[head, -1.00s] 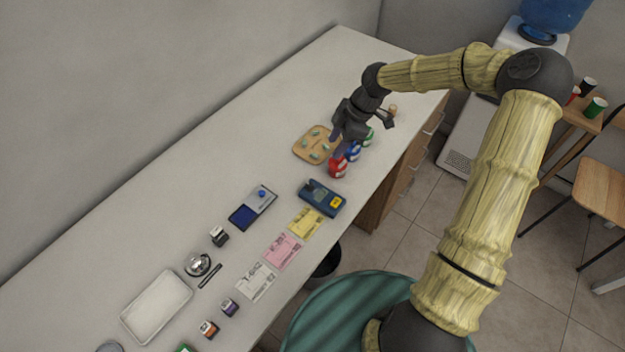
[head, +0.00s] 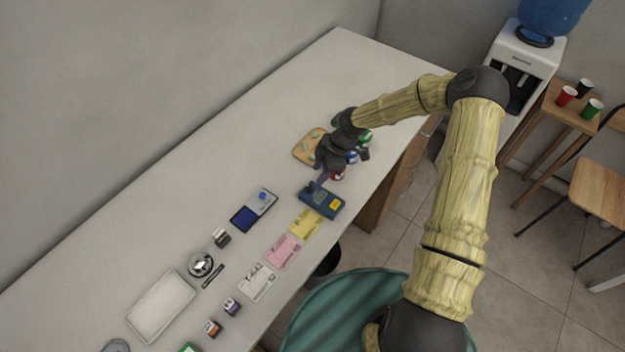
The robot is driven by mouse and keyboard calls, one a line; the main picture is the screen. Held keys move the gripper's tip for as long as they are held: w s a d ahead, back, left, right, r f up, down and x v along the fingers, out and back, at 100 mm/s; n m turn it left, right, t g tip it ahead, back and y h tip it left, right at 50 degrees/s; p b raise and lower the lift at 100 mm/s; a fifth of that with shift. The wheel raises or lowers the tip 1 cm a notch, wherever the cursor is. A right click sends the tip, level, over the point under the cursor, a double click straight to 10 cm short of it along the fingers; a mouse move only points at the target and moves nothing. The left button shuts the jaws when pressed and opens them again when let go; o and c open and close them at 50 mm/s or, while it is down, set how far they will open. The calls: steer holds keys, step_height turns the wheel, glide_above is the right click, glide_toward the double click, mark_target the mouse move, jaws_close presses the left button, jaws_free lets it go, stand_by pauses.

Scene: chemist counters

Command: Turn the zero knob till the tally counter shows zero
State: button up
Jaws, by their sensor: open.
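The dark blue device (head: 321,200) near the counter's front edge, with a yellow patch on its right part, appears to be the tally counter. Its reading is too small to make out. A dark knob-like part (head: 311,187) stands at its upper left end and appears to be the zero knob. My gripper (head: 325,177) is open, with its fingers pointing down just above and right of that knob in the picture. I cannot tell whether they touch it.
A wooden board (head: 307,147) with small green pieces lies behind my gripper. Yellow (head: 305,223) and pink (head: 283,250) slips lie in front left of the device. A blue pad in an open case (head: 246,216) lies to the left. The back of the counter is clear.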

mark_target(310, 186)
steer(key=p+x, duration=0.1)
steer(key=x, duration=0.5)
steer(key=shift+f, duration=0.15)
steer(key=shift+c, duration=0.3)
jaws_close()
steer(key=shift+m, duration=0.3)
